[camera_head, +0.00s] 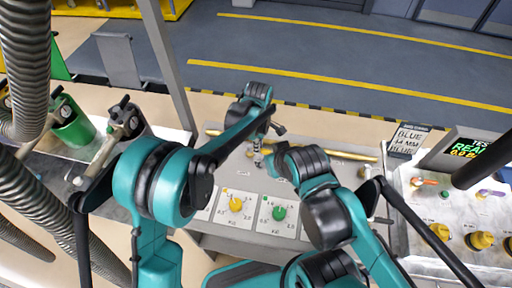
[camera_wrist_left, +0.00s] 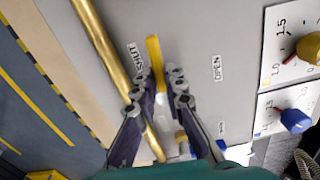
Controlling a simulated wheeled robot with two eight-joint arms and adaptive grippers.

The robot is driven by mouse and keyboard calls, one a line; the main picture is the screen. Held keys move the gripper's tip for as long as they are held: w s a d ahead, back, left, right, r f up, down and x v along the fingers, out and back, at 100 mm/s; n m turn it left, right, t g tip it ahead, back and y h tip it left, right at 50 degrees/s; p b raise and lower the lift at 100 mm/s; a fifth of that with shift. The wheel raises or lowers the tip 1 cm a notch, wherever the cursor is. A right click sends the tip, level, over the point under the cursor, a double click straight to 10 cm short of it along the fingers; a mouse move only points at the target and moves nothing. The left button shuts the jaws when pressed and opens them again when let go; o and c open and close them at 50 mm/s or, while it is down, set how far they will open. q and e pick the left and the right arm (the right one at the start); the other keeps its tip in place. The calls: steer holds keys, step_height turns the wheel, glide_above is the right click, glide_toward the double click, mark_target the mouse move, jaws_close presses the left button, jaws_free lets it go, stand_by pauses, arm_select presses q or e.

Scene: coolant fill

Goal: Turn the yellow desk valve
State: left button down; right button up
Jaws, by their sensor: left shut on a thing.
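The yellow valve handle (camera_wrist_left: 154,50) shows in the left wrist view as a narrow lever over the grey desk, next to the SHUT label (camera_wrist_left: 135,58). The OPEN label (camera_wrist_left: 218,68) lies farther right. My left gripper (camera_wrist_left: 155,85) has one finger on each side of the handle and is shut on it. In the head view my left gripper (camera_head: 258,155) reaches down to the desk, and the handle is mostly hidden there. My right arm (camera_head: 318,190) stands close on the right; its fingers cannot be made out.
A brass pipe (camera_head: 340,156) runs along the desk behind the grippers. Dial cards with a yellow knob (camera_head: 236,204) and a green knob (camera_head: 279,212) lie in front. A console with yellow knobs (camera_head: 481,240) and a display (camera_head: 466,149) stands right; a green canister (camera_head: 76,130) stands left.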

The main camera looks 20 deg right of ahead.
arm_select(q)
steer(key=shift+w+d+n, duration=0.1)
steer(key=shift+w+n, duration=0.05)
steer(key=shift+n, duration=0.45)
steer(key=c, duration=1.6)
jaws_free()
step_height(320, 180, up, 12)
steer(key=shift+r, duration=0.1)
